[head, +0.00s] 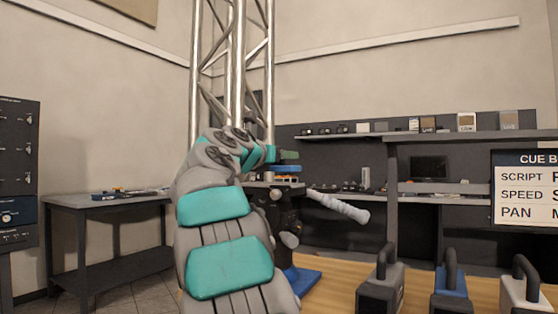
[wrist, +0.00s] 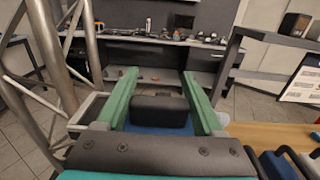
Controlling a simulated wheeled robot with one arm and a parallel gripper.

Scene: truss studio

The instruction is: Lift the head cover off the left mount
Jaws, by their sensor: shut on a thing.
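The head cover is a blue piece (head: 285,168) with a dark block-like grip (wrist: 158,108) on top. In the head view it is small, just above a dark tripod-like mount (head: 285,215) with a pale handle (head: 338,205) pointing right. My gripper (head: 287,155) is at the cover's top. In the wrist view, my gripper's two green fingers (wrist: 159,80) stand on either side of the dark grip, shut on it. The blue body shows below the grip. My arm hides part of the mount, and I cannot tell whether the cover touches it.
A wooden table (head: 335,290) holds a grey (head: 382,290), a blue (head: 452,295) and a white handled block (head: 527,295) at front right. A metal truss (head: 237,60) rises behind my arm. A cue board (head: 525,188) stands right, a dark side table (head: 105,200) left.

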